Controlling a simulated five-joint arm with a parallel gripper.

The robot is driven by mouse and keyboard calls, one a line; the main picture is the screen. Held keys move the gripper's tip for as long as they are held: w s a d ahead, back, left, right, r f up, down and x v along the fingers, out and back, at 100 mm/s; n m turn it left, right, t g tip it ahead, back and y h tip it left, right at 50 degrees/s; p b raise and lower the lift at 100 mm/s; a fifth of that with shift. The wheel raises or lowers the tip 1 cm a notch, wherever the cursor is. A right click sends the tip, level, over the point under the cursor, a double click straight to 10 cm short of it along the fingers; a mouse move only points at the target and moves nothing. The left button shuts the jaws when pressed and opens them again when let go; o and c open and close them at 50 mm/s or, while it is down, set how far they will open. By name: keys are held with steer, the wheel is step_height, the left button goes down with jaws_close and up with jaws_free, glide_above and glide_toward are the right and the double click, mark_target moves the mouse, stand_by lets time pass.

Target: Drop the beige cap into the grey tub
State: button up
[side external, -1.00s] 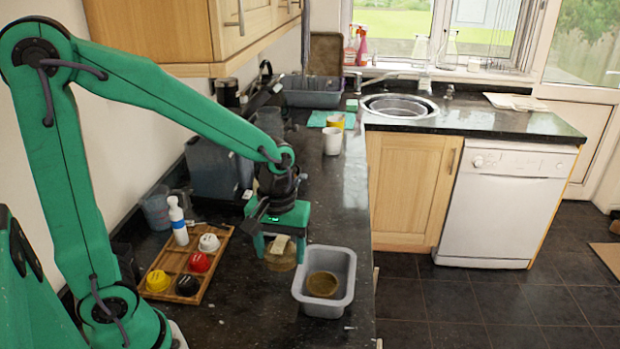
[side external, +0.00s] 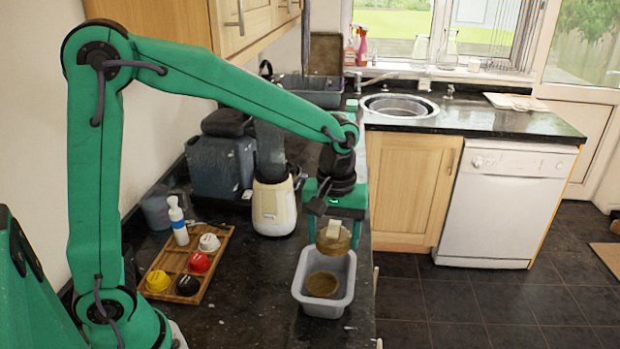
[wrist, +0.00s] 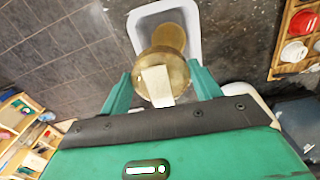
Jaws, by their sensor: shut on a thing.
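My gripper (side external: 334,240) is shut on the beige cap (side external: 335,243), a round tan-brown piece with a pale tab on its face. The cap also shows between the green fingers in the wrist view (wrist: 163,64). The grey tub (side external: 322,309) stands on the dark worktop near its front edge. In the side view, the held cap hangs above the tub and overlaps its far rim. The wrist view shows the tub (wrist: 139,22) beyond the cap, which covers part of it. A brown round thing (side external: 322,285) lies in the tub.
A wooden tray (side external: 215,262) with white, red, yellow and black caps is left of the tub. A white bottle (side external: 178,222) stands by it. A cream blender (side external: 273,207) and grey container (side external: 220,165) stand farther back. The worktop between tray and tub is clear.

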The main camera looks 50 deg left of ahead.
steer(key=shift+f, duration=2.85)
steer(key=o, duration=1)
steer(key=shift+o, duration=0.2)
steer(key=shift+r, duration=0.1)
step_height(320, 180, up, 7)
steer(key=shift+r, duration=0.3)
steer(key=shift+a, duration=0.1)
